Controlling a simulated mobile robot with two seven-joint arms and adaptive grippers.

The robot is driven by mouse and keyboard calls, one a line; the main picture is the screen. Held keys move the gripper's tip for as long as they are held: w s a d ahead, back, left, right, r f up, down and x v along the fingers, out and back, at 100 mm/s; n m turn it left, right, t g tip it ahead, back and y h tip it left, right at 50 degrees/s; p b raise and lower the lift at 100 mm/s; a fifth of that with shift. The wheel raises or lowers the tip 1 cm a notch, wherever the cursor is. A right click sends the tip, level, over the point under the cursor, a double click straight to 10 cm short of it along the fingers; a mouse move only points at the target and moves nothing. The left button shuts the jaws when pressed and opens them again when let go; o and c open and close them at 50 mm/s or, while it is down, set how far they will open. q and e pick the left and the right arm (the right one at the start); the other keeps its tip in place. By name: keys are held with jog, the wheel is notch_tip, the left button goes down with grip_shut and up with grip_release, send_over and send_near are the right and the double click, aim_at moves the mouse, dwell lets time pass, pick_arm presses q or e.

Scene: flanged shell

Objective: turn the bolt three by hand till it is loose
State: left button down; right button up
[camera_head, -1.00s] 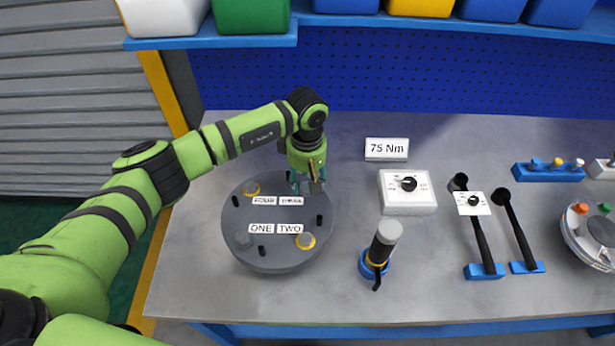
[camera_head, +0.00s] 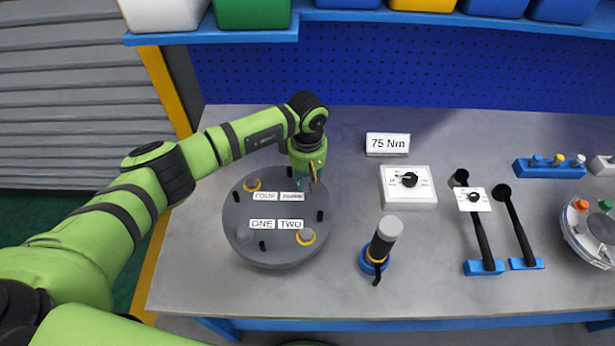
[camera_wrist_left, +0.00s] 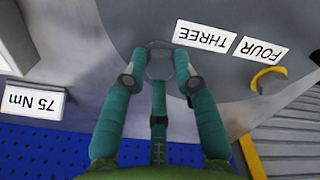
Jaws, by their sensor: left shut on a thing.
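The round grey flanged shell (camera_head: 275,255) lies on the bench, with label plates ONE, TWO, THREE and FOUR on its lid. My left gripper (camera_head: 308,186) points down over the far right of the lid, at bolt three. In the left wrist view, its teal fingers (camera_wrist_left: 160,65) are shut on bolt three (camera_wrist_left: 160,52), beside the THREE plate (camera_wrist_left: 206,36). The fingers largely hide this bolt, so I cannot tell how loose it is. Bolt four (camera_head: 252,184) and bolt two (camera_head: 306,236) have yellow rings. Bolt one (camera_head: 242,234) shows no yellow ring.
Right of the shell stand a grey-capped tool in a blue holder (camera_head: 366,266), a white dial box (camera_head: 408,187) and a 75 Nm sign (camera_head: 388,144). Two black wrenches (camera_head: 483,240) lie further right. A blue shelf (camera_head: 340,18) overhangs the back of the bench.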

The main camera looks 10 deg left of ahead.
pick_arm(q)
jog(key=shift+s+d+f, duration=0.15)
jog(key=shift+s+d, duration=0.1)
